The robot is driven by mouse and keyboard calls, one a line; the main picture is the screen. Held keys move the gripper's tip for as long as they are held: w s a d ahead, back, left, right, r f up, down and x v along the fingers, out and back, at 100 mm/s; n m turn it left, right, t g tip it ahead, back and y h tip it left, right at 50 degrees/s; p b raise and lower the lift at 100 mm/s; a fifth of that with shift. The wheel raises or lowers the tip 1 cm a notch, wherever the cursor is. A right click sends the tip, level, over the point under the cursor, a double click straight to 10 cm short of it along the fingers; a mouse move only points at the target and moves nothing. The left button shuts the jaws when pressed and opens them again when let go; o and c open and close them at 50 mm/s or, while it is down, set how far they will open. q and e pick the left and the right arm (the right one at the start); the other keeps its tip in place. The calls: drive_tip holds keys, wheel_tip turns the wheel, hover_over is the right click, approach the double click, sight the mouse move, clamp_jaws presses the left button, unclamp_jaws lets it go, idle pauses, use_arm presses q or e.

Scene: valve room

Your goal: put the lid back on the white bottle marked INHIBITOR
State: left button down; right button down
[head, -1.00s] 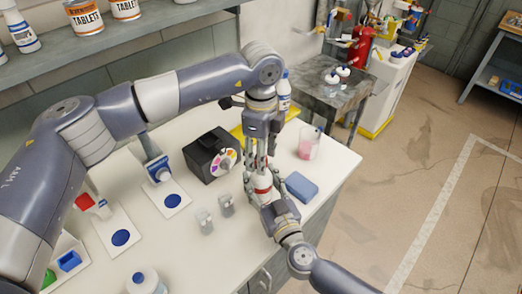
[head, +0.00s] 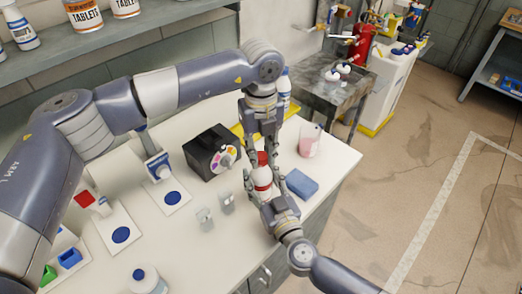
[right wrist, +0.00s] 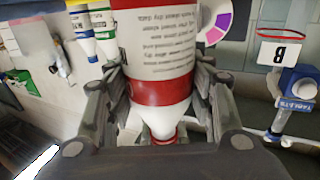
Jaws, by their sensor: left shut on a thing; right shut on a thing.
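The white bottle with red bands (head: 263,174) is upright above the white counter, its body in my right gripper (head: 266,193). In the right wrist view the bottle (right wrist: 158,50) appears upside down, with small label text; the word INHIBITOR is not readable. The fingers of my right gripper (right wrist: 160,100) stand on both sides of it. My left gripper (head: 262,153) points down over the bottle's top, shut on the red lid (head: 262,158). The lid is at the neck, in line with the bottle; I cannot tell whether it is seated. My left fingers partly hide it.
A black box with a coloured dial (head: 211,153) stands left of the grippers. A blue sponge (head: 301,185) and a beaker of pink liquid (head: 309,142) are to the right. A capped bottle (head: 146,283) stands at the front.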

use_arm(q)
drive_tip(key=m, duration=0.7)
drive_tip(key=shift+m, duration=0.3)
drive_tip(key=m, duration=0.3)
drive_tip(key=shift+m, duration=0.4)
drive_tip(key=m, duration=0.3)
drive_tip(key=shift+m, duration=0.3)
drive_tip(key=m, duration=0.3)
drive_tip(key=shift+m, duration=0.4)
drive_tip(key=m, duration=0.3)
drive_tip(key=shift+w+m, duration=0.1)
drive_tip(key=shift+m, duration=0.3)
drive_tip(key=m, duration=0.8)
drive_tip(key=shift+f+m, duration=0.1)
drive_tip(key=shift+m, duration=0.2)
drive_tip(key=c, duration=1.2)
unclamp_jaws()
drive_tip(key=shift+c, duration=0.2)
